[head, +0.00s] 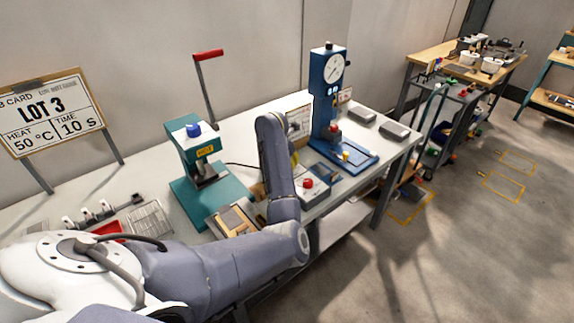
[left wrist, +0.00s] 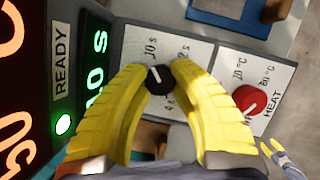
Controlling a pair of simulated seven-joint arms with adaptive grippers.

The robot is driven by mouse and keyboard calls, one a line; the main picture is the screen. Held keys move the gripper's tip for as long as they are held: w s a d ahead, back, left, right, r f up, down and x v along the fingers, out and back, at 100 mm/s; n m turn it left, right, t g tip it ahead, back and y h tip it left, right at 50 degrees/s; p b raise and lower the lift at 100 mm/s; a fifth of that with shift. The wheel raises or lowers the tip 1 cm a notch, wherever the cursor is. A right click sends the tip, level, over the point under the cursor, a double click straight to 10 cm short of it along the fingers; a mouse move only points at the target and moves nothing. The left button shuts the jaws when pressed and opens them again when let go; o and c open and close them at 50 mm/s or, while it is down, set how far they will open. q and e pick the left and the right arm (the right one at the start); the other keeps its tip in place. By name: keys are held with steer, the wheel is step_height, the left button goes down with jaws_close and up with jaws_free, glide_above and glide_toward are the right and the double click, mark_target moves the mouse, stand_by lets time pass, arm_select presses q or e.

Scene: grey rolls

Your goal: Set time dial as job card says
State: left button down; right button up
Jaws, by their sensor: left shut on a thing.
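The job card (head: 55,112) in the head view reads LOT 3, heat 50 °C, time 10 s. In the left wrist view my left gripper (left wrist: 160,73) is shut on the black time dial (left wrist: 158,84), one yellow finger on each side. The dial's white mark points up-left, toward the "10 s" label (left wrist: 151,48). The red heat dial (left wrist: 250,101) sits to the right, apart from the fingers. In the head view my left arm hides most of the control panel. A small yellow-tipped gripper, seemingly my right one (left wrist: 272,148), shows at the lower right edge of the wrist view.
A green lamp (left wrist: 63,125) glows beside READY. A green display (left wrist: 95,75) and a red display (left wrist: 12,90) are partly cut off. A teal press (head: 195,165) with a red-tipped lever and a blue press (head: 328,100) with a gauge stand on either side of my forearm.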

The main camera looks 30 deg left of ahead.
arm_select(q)
steer(key=shift+w+a+r+m, duration=0.1)
steer(key=shift+a+r+m, duration=0.15)
steer(key=shift+m, duration=0.45)
steer(key=shift+d+m+h, duration=0.15)
steer(key=shift+m+h, duration=0.15)
steer(key=c, duration=1.5)
jaws_free()
steer(key=shift+w, duration=0.1)
steer(key=o, duration=0.5)
steer(key=shift+d+f, duration=0.1)
steer(key=shift+f, duration=0.1)
steer(key=shift+r, duration=0.1)
steer(key=v, duration=1.1)
steer(key=shift+r, duration=0.25)
steer(key=shift+s+r, duration=0.1)
steer(key=shift+s, duration=0.25)
